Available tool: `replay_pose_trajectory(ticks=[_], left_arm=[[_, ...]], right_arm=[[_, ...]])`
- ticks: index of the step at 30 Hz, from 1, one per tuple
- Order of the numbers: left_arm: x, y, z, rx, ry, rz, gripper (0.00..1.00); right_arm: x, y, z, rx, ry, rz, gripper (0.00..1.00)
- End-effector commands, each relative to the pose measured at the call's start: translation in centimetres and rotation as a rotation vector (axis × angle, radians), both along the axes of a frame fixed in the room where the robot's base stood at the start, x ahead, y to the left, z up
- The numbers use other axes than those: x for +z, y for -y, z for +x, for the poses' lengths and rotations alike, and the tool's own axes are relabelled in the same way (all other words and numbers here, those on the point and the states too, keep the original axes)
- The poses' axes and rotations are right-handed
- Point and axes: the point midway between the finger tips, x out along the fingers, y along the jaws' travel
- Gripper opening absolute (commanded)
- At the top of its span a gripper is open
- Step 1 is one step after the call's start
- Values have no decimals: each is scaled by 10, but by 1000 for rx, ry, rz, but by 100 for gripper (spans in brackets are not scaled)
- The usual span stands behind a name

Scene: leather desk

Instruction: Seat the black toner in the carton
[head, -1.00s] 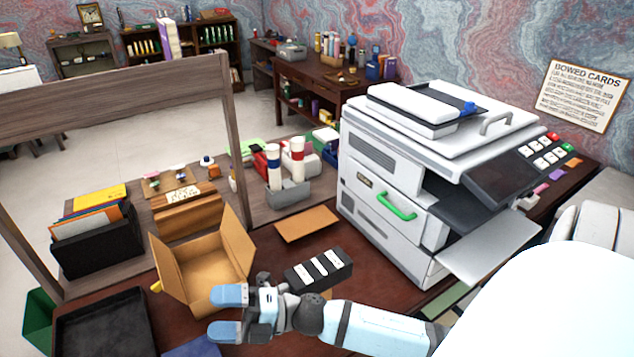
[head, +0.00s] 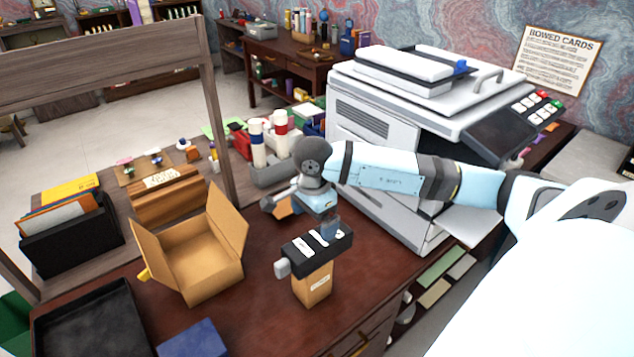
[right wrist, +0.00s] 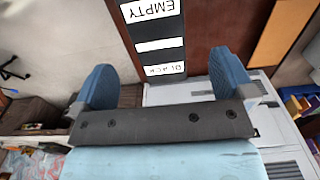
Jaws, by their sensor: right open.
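The black toner (head: 318,250), a dark block with white labels, lies across a small tan box (head: 313,286) on the desk. A grey knob shows at its left end. In the right wrist view the toner (right wrist: 150,22) has labels reading EMPTY and BLACK. The open carton (head: 202,262) stands to the left of it, flaps up, and looks empty. My right gripper (head: 329,230) is over the toner, fingers pointing down. Contact with the toner cannot be told. My left gripper is not in view.
A white printer (head: 390,130) stands behind my right arm. A black tray (head: 90,325) and a blue item (head: 192,340) lie at front left. A wooden frame post (head: 222,125) rises behind the carton. Desk between carton and toner is clear.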

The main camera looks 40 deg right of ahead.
Motion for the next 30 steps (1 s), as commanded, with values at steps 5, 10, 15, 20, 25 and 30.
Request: replay_pose_trajectory(ticks=[5, 10, 15, 20, 25, 30], left_arm=[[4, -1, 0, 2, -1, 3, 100], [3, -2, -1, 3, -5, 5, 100], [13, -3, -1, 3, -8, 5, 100], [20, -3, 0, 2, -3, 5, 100], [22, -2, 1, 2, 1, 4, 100], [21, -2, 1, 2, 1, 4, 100]], right_arm=[[-29, -1, 0, -2, -2, 3, 100], [-41, 0, -1, -1, 0, 2, 100], [-61, -2, -4, -2, -5, 5, 100], [-84, -2, -4, -2, -1, 4, 100], [-92, -2, -4, -1, 0, 3, 100], [-92, -1, -4, -1, 0, 3, 98]])
